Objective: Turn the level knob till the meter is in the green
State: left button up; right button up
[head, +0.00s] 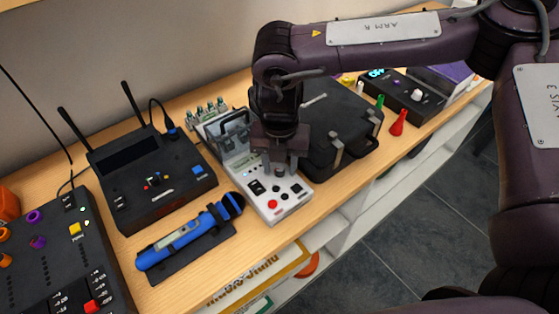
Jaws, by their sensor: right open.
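A pale grey instrument (268,215) with a black handle frame stands on the wooden shelf, below my right gripper. Its front panel carries small dark controls, a red button and a small red light. My right gripper (279,172) points down over the panel's upper part, with its fingers apart and close to the controls. I cannot tell whether it touches a knob. The gripper and wrist hide part of the panel. I cannot make out which control is the level knob, nor a meter needle or green zone. My left gripper is out of view.
A black box with two antennas (150,190) and a blue handheld tool (185,240) are on the left. A mixer-like panel (65,260) fills the lower left corner. A black case (335,140) stands close on the right.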

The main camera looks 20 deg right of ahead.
grip_shut()
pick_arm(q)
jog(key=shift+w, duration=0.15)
pick_arm(e)
jog(key=shift+m, duration=1.3)
jog(key=shift+r+m+p, duration=0.1)
jog(key=shift+m+p, duration=0.4)
jog(key=shift+m, duration=0.3)
jog(key=m+p, duration=0.2)
jog(key=m, duration=0.1)
jog(key=shift+r, duration=0.1)
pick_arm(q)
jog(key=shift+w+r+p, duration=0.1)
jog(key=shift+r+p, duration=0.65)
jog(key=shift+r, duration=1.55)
pick_arm(e)
jog(key=shift+m, duration=0.8)
jog(key=shift+w, duration=0.1)
